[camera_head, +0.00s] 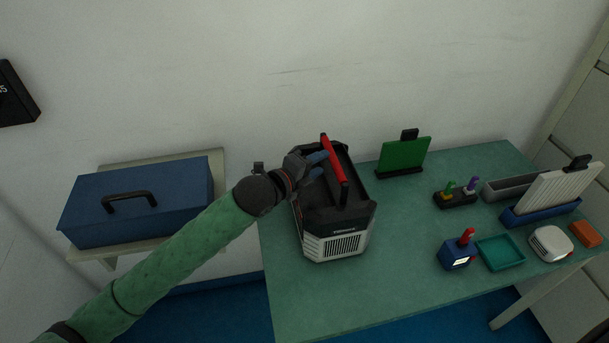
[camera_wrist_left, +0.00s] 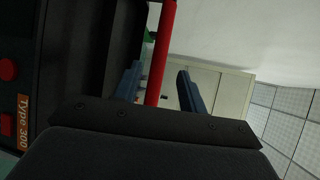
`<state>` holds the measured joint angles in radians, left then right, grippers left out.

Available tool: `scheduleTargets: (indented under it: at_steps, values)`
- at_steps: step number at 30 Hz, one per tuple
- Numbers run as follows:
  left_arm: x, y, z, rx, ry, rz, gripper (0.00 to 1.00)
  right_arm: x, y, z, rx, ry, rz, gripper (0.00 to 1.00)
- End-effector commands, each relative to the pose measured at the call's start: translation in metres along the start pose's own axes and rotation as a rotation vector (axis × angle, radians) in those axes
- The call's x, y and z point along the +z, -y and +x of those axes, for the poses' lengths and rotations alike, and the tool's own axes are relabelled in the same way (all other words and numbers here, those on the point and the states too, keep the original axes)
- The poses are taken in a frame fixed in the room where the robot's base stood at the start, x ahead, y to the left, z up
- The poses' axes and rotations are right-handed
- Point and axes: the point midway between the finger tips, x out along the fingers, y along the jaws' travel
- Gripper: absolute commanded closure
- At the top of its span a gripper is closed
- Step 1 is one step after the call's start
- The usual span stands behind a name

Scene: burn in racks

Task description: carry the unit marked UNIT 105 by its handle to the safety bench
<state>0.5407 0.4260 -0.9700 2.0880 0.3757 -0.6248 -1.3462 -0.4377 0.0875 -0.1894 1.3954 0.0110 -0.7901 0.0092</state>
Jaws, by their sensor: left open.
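A black and grey unit with a red handle (camera_head: 336,163) stands upright on the green-topped table (camera_head: 305,295). I cannot read its front marking, so I cannot tell whether it is UNIT 105. My left gripper (camera_head: 321,165) is at the handle. In the left wrist view, the red handle (camera_wrist_left: 160,60) runs between the two blue fingers of my open left gripper (camera_wrist_left: 158,90), with a gap on the right side. An orange "Type 300" label (camera_wrist_left: 23,122) shows on a dark body at the left. My right gripper is not in view.
A blue toolbox (camera_head: 135,200) sits on a wall shelf at the left. On the table are a green panel (camera_head: 404,156), a teal tray (camera_head: 500,253), a small blue box with a red stick (camera_head: 457,253) and a white rounded device (camera_head: 550,243). The table's front left is clear.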

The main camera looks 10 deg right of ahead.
Motion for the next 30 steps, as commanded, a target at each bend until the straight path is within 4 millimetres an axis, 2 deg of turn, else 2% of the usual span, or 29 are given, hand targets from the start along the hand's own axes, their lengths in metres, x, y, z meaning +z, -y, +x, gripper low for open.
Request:
scheduleTargets:
  at_steps: [6,12,30]
  values:
    - [0.000,-0.002,-0.032,0.000,0.000,0.001,0.59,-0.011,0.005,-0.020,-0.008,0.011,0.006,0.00]
    - [0.000,0.000,-0.045,0.000,0.000,0.001,0.59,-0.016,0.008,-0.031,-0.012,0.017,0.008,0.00]
    - [-0.001,-0.001,-0.048,0.002,0.002,-0.010,0.59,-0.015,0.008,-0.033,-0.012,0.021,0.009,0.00]
